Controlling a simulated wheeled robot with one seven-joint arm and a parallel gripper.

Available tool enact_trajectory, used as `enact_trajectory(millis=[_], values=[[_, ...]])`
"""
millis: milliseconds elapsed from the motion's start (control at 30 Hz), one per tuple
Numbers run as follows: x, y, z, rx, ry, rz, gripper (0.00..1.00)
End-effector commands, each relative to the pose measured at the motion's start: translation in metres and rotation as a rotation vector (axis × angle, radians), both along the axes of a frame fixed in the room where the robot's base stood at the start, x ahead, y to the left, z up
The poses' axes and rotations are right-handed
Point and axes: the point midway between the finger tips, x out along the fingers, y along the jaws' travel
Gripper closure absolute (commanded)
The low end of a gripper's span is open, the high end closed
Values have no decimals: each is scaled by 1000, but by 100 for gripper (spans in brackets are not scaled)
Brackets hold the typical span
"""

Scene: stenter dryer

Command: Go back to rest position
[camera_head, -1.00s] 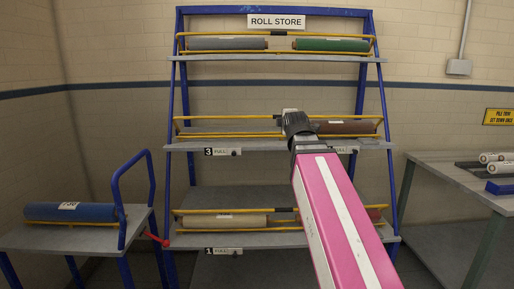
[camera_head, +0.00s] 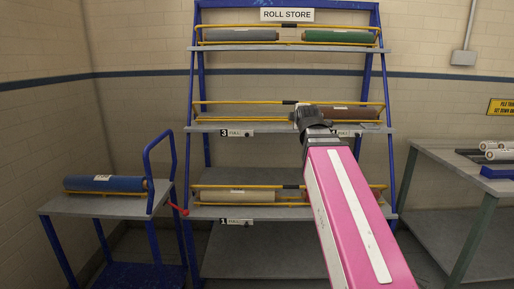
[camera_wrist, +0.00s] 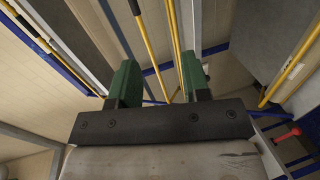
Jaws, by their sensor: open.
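My gripper shows in the wrist view (camera_wrist: 155,85) with two green fingers held apart and nothing between them. In the head view my pink arm reaches up from the lower right, and its dark end is in front of the middle shelf of the roll store rack (camera_head: 291,127). The fingers themselves are hidden in the head view. Behind the fingers in the wrist view are yellow bars (camera_wrist: 146,40) and blue frame parts of the rack.
The rack holds a grey roll (camera_head: 240,35) and a green roll (camera_head: 337,37) on top, a brown roll (camera_head: 350,113) in the middle and a beige roll (camera_head: 237,195) below. A blue roll (camera_head: 104,184) lies on a cart (camera_head: 95,207) at left. A table (camera_head: 450,155) stands at right.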

Motion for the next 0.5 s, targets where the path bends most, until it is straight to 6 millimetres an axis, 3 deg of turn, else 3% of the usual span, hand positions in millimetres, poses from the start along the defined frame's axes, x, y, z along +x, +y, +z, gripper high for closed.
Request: enact_trajectory(millis=[267, 500], values=[[3, -2, -41, 93, 88, -30, 57], [2, -6, -98, 224, 213, -89, 57]])
